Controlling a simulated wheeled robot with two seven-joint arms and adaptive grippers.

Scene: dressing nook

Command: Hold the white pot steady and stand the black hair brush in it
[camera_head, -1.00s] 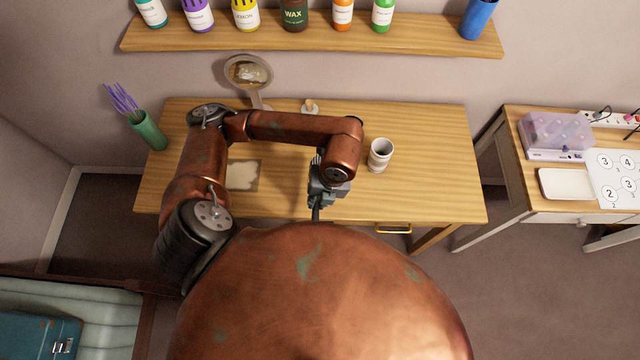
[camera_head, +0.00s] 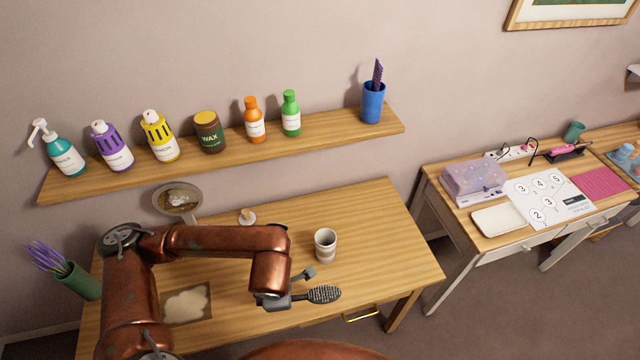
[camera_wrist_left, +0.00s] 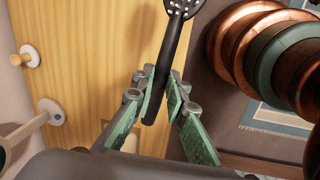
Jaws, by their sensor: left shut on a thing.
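The white pot (camera_head: 325,245) stands upright on the wooden table, right of my left forearm, its opening facing up. The black hair brush (camera_head: 324,294) is held by my left gripper (camera_head: 290,300), with its bristled head pointing right, just in front of the pot and apart from it. In the left wrist view, the gripper's green-padded fingers (camera_wrist_left: 165,105) are shut on the handle of the brush (camera_wrist_left: 168,60), whose head runs off the top edge. My right gripper is not in view.
A hand mirror (camera_head: 177,199) and a small knobbed item (camera_head: 247,217) are at the table's back. A green vase (camera_head: 77,281) is at the left. A shelf (camera_head: 330,132) with several bottles and a blue cup (camera_head: 373,103) hangs above. The table right of the pot is clear.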

